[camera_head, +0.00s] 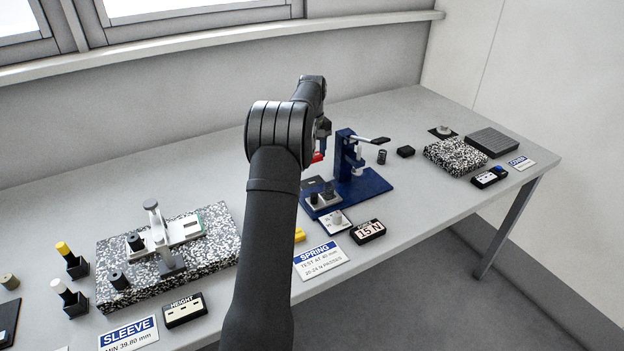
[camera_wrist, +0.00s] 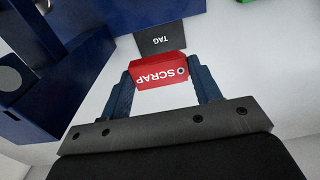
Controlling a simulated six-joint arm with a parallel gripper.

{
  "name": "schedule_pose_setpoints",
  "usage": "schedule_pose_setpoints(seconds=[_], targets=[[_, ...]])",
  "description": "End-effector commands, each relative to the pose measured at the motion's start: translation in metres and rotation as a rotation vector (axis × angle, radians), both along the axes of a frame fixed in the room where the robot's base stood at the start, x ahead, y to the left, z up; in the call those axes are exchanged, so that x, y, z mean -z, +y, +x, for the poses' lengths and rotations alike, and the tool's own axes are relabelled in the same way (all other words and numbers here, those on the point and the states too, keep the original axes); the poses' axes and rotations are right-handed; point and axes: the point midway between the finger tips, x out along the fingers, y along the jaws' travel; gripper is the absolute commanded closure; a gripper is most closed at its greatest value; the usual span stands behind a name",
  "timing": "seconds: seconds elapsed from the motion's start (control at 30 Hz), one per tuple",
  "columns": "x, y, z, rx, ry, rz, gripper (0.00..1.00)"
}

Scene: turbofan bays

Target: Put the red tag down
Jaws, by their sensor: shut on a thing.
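The red tag (camera_wrist: 158,70), printed "SCRAP", is held between the two blue fingers of my gripper (camera_wrist: 162,86) in the wrist view. The lettering appears upside down there. In the head view a small part of the red tag (camera_head: 317,157) shows beside my arm, left of the blue press. My gripper (camera_head: 322,143) is mostly hidden behind my arm in that view. A dark plate marked "TAG" (camera_wrist: 161,40) lies just beyond the red tag in the wrist view. I cannot tell whether the tag touches anything below it.
A blue press (camera_head: 350,165) with a lever stands right of my gripper. A "SPRING" sign (camera_head: 318,258) and a "15 N" display (camera_head: 367,231) lie in front. A speckled block with a gauge stand (camera_head: 215,250) is at left. Bare table lies behind the press.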

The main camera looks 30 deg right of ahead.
Motion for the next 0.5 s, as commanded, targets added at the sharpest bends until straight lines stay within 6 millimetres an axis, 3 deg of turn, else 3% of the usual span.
schedule_pose_setpoints(seconds=[0.1, 0.33, 0.5], targets=[[0.023, 0.0, -0.001, 0.0, 0.004, 0.002, 0.65], [0.048, 0.0, -0.001, 0.0, 0.002, 0.001, 0.65], [0.076, 0.001, -0.001, 0.0, 0.003, 0.002, 0.65]])
